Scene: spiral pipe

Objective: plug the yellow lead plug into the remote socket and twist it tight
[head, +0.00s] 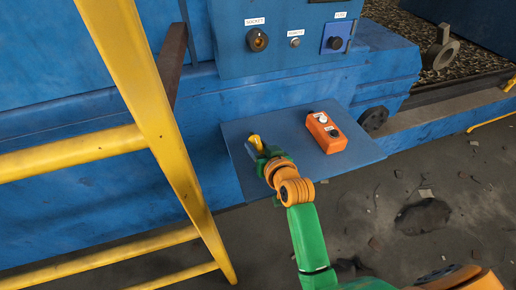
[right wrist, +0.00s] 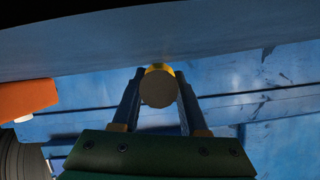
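The yellow lead plug (head: 256,142) is at the left part of the blue shelf. In the right wrist view it shows end-on as a round grey-brown face with a yellow rim (right wrist: 160,69). My right gripper (head: 263,150) is at the plug; its two fingers (right wrist: 160,80) stand on either side of it with no clear gap, but whether they grip it is not plain. A round dark socket with a brass-coloured middle (head: 257,40) is on the upright blue panel above, under a label reading SOCKET. My left gripper is not in view.
An orange control box (head: 326,132) lies on the blue shelf (head: 350,155), right of the plug. A small silver fitting (head: 295,42) and a black knob (head: 334,43) are on the panel. A yellow ladder-like rail (head: 150,110) stands at the left. The panel front is clear.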

